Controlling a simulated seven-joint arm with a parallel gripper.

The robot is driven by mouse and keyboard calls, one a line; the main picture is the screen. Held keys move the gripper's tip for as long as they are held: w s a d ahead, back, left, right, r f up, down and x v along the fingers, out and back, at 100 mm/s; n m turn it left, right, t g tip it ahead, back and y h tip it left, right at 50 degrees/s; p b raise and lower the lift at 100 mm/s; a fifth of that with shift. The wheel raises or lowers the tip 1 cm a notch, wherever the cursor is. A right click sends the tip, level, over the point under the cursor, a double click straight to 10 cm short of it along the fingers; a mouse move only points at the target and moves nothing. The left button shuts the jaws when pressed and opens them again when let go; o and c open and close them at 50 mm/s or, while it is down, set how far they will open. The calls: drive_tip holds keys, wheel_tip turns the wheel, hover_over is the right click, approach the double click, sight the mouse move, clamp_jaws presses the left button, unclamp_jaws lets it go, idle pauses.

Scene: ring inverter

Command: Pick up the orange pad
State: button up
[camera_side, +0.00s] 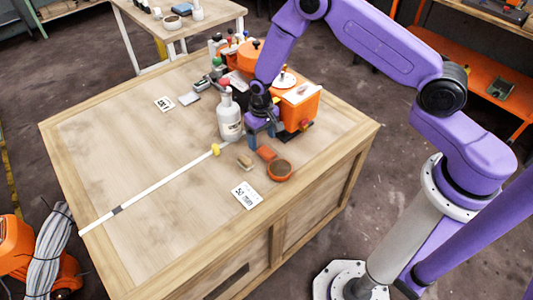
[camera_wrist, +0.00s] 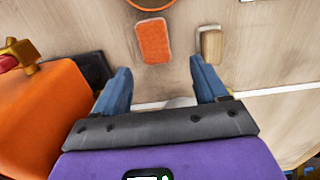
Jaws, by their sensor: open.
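The orange pad (camera_wrist: 154,42) is a small rounded rectangle lying flat on the wooden table, near the top middle of the wrist view. In the side view the pad (camera_side: 267,153) lies between the wooden block and the round bowl, just in front of my gripper (camera_side: 262,135). In the wrist view my gripper (camera_wrist: 161,88) has its two blue fingers wide apart with nothing between them. The pad is beyond the fingertips, roughly in line with the gap. My gripper is close beside the orange machine; its height above the table is hard to tell.
An orange machine (camera_side: 296,106) stands right beside my gripper. A white bottle (camera_side: 229,118) stands to its left. A small wooden block (camera_side: 245,162) and a round orange-rimmed bowl (camera_side: 279,170) flank the pad. A printed card (camera_side: 246,195) lies nearer the front. The table's left half is mostly clear.

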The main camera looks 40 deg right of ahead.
sight(264, 149)
drive_tip(key=f, duration=0.4)
drive_tip(key=shift+s+d, duration=0.2)
drive_tip(key=shift+d, duration=0.1)
drive_tip(key=shift+f, duration=0.6)
drive_tip(key=c, duration=1.1)
